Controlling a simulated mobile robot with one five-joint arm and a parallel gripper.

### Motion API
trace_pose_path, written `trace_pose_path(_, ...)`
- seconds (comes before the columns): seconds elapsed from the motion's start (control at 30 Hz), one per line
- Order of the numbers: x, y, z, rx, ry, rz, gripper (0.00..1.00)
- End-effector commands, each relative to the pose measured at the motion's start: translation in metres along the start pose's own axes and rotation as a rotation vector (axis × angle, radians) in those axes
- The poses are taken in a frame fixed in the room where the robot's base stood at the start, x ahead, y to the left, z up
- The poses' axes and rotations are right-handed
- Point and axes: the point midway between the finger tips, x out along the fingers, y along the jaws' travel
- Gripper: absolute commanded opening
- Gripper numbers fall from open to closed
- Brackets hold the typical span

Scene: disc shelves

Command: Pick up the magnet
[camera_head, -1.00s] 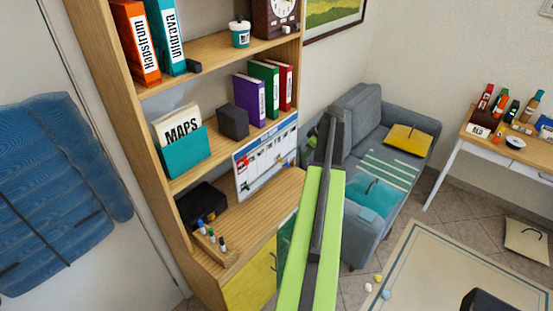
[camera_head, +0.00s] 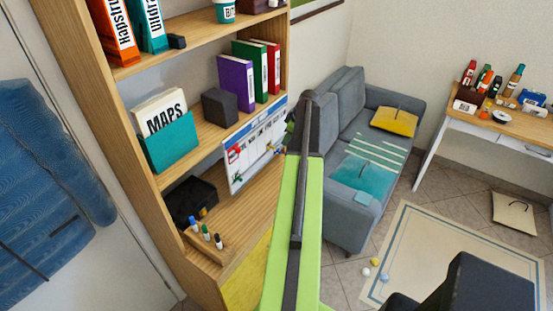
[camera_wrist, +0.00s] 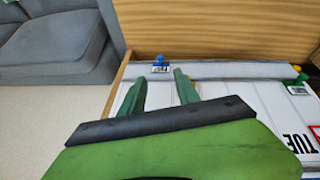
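A white calendar board (camera_head: 243,165) leans on the shelf unit above the lower shelf, with small coloured magnets on it, too small to tell apart in the head view. In the wrist view the board (camera_wrist: 222,100) carries a blue magnet (camera_wrist: 160,59) on a small label near its edge and a green magnet (camera_wrist: 301,77) at the right. My gripper (camera_wrist: 160,78) is open and empty, its two green fingers apart over the board. The blue magnet lies just ahead of the gap between the fingertips. In the head view my gripper (camera_head: 289,125) is at the board's right end, mostly hidden by my arm.
A black tray (camera_head: 190,200) and a wooden marker holder (camera_head: 209,242) stand on the lower shelf. A grey box (camera_head: 219,106) and binders (camera_head: 237,82) stand on the shelf above. A grey sofa (camera_head: 347,215) is to the right.

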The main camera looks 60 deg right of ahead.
Motion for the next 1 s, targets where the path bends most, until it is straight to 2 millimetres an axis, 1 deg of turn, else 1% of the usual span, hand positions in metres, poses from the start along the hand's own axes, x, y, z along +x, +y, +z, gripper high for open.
trace_pose_path(0.03, 0.023, -0.001, 0.003, -0.001, 0.0, -0.001, 0.38)
trace_pose_path(0.1, 0.039, -0.001, 0.003, -0.001, 0.0, -0.001, 0.38)
trace_pose_path(0.2, 0.052, -0.001, 0.002, -0.001, 0.0, -0.001, 0.38)
trace_pose_path(0.37, 0.052, -0.001, 0.0, -0.001, 0.0, -0.001, 0.38)
trace_pose_path(0.47, 0.058, -0.001, 0.001, -0.001, 0.0, -0.001, 0.38)
trace_pose_path(0.57, 0.073, -0.003, 0.004, -0.002, 0.0, -0.001, 0.38)
trace_pose_path(0.7, 0.099, -0.004, 0.007, -0.002, 0.0, -0.001, 0.38)
trace_pose_path(0.77, 0.105, -0.003, 0.006, -0.002, 0.0, -0.002, 0.38)
trace_pose_path(1.0, 0.103, -0.003, 0.003, -0.002, 0.0, -0.001, 0.38)
